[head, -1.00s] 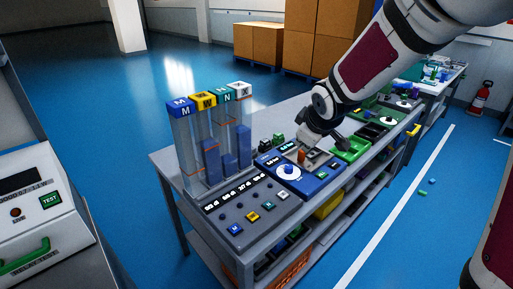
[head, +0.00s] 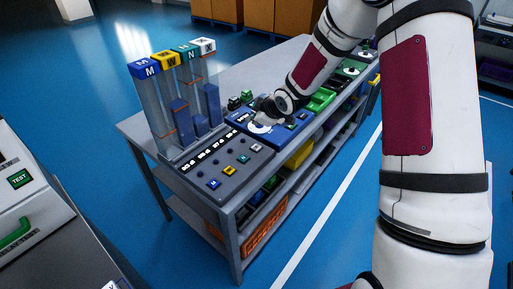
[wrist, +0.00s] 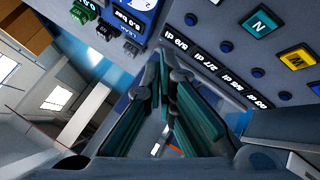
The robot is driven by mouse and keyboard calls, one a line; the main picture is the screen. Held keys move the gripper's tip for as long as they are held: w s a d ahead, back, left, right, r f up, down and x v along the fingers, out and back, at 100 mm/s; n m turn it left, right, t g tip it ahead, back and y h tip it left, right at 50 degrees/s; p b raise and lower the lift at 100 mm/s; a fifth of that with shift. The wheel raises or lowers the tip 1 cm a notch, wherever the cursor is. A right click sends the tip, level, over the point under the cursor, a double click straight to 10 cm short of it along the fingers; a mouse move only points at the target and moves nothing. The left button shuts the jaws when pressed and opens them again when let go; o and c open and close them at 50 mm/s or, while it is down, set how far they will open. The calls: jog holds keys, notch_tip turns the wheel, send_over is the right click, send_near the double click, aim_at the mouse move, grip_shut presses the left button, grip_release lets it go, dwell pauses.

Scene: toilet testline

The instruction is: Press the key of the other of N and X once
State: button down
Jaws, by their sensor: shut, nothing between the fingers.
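The key panel (head: 232,181) lies on the bench with a row of keys. The blue M key (head: 213,184) is nearest, then the yellow W key (head: 228,171), the teal N key (head: 242,158) and a pale key (head: 255,147), too small to read. The N key also shows in the wrist view (wrist: 261,23), beside the W key (wrist: 297,60). My gripper (head: 262,108) is above the blue panel beyond the keys, apart from them. In the wrist view its fingers (wrist: 168,62) are shut and empty. The pale key is not seen there.
Tall clear columns with cubes lettered M (head: 145,69), W (head: 166,60), N (head: 188,51) and X (head: 204,46) stand behind the panel. They hold blue fills at different heights. A blue panel with a white dial (head: 259,128) adjoins the key panel. Green trays (head: 321,99) lie farther along.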

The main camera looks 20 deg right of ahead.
aim_at(255, 148)
jog(key=shift+f, duration=0.15)
jog(key=shift+f+b, duration=2.95)
jog(key=shift+f, duration=1.35)
jog(key=shift+f, duration=0.15)
jog(key=shift+f+b, duration=0.25)
jog(key=shift+b, duration=0.1)
jog(key=shift+f, duration=0.35)
jog(key=shift+r+p, duration=0.3)
jog(key=shift+r, duration=0.5)
jog(key=shift+r+p, duration=1.7)
jog(key=shift+r, duration=0.8)
